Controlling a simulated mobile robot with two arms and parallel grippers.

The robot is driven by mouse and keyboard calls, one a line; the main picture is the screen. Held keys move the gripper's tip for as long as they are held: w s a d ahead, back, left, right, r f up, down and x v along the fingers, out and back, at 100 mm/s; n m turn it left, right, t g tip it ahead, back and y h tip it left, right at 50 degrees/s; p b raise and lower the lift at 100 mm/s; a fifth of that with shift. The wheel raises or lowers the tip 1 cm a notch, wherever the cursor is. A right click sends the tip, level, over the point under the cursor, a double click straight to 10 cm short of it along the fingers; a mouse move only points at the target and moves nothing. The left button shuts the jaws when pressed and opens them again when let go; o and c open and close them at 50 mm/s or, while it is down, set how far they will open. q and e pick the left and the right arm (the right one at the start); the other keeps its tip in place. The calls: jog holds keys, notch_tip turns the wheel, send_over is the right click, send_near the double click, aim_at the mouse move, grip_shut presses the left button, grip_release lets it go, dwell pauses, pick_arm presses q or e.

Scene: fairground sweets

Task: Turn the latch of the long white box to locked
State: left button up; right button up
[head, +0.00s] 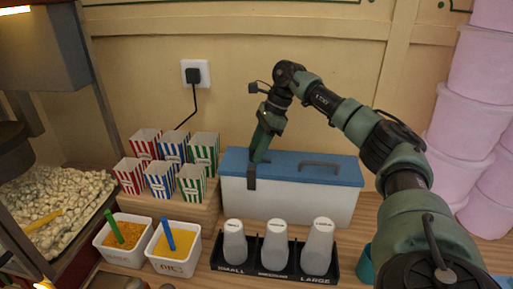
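The long white box (295,204) with a blue lid (286,172) stands against the back wall. A dark latch (252,182) hangs at the left part of its front, over the lid edge. My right gripper (259,158) reaches down from above at the lid's left part, its tips at or just over the top of the latch. I cannot tell whether it touches the latch or whether the fingers are open. A dark handle (320,165) is on the lid's right part. My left gripper is out of view.
Striped popcorn boxes (160,179) stand on a wooden step left of the box. Two white tubs (172,264) sit in front. A black rack (275,272) of cups is before the box. Pink tubs (465,120) are stacked at right. A popcorn machine is at left.

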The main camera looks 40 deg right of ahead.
jog(key=shift+w+f, duration=0.1)
jog(key=shift+f, duration=0.15)
jog(key=shift+a+r, duration=0.1)
jog(key=shift+c, duration=1.2)
grip_shut()
